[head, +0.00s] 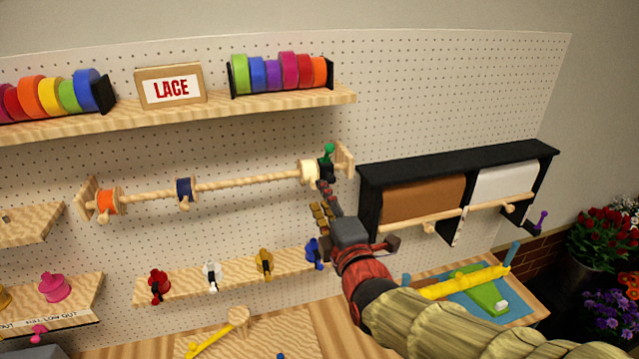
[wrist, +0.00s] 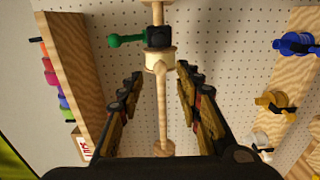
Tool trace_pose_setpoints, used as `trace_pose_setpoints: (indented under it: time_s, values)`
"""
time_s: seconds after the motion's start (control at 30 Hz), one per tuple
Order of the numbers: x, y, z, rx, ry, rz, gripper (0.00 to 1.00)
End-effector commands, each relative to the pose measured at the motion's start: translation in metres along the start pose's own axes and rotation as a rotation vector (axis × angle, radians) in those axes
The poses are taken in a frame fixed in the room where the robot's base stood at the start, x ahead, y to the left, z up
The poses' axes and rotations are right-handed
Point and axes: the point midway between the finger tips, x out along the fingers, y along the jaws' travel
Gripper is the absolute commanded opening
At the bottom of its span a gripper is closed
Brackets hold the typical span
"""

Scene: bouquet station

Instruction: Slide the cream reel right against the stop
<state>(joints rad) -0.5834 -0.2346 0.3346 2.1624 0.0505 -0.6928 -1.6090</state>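The cream reel (head: 309,173) sits on the wooden rod near its right end. The stop, a black block (head: 326,169) with a green handle (head: 329,152), is just right of it. In the wrist view the reel (wrist: 158,60) lies right beside the black stop (wrist: 159,37); I see no clear gap, but cannot be sure they touch. My gripper (head: 319,196) is at the reel, partly covering the rod end area. In the wrist view its fingers (wrist: 160,72) are open, one on either side of the rod, with space between them and the reel.
An orange reel (head: 108,202) and a navy reel (head: 185,191) are farther left on the rod (head: 245,183). A shelf with ribbon rolls (head: 280,72) is above. A lower shelf (head: 190,285) holds several small clamps. A black paper-roll holder (head: 455,165) stands to the right.

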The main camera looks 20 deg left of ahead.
Motion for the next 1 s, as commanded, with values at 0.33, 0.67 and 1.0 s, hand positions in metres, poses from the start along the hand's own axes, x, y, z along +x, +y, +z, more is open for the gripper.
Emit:
trace_pose_setpoints:
  time_s: [0.33,0.67,1.0]
  values:
    - [0.047,0.001,0.000,0.000,-0.001,-0.001,0.35]
    - [0.061,0.000,0.000,0.000,-0.001,0.000,0.35]
    - [0.061,0.000,0.000,-0.001,-0.001,0.000,0.26]
